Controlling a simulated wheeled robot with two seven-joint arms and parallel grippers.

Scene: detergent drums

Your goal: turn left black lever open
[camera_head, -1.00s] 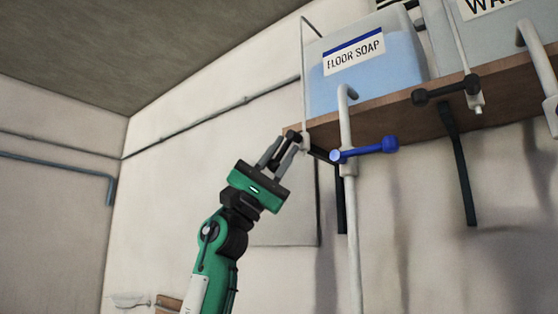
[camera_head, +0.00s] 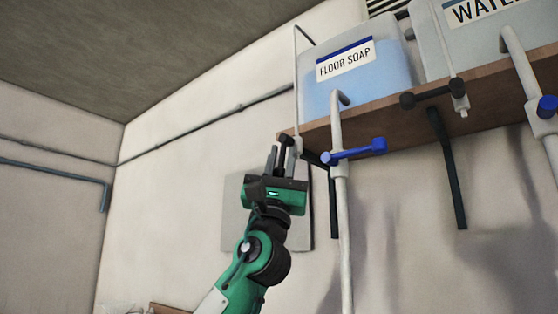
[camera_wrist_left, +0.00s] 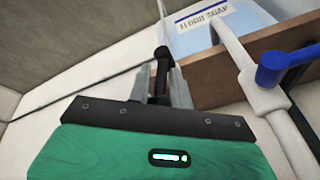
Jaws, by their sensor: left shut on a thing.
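The left black lever (camera_head: 284,140) is on the thin pale pipe at the left end of the wooden shelf, below the FLOOR SOAP drum (camera_head: 345,75). My left gripper (camera_head: 281,153) points up from below and is shut on the lever's end. In the left wrist view, the black lever (camera_wrist_left: 161,62) stands between the grey fingers of the gripper (camera_wrist_left: 161,83). The rest of the lever is partly hidden by the fingers. My right gripper is not in view.
A blue lever (camera_head: 355,151) on a thicker white pipe (camera_head: 343,230) stands close to the right of my gripper. Another black lever (camera_head: 432,94) is further right under the WATER drum (camera_head: 475,38). The wooden shelf (camera_head: 400,112) overhangs here. The left wall side is clear.

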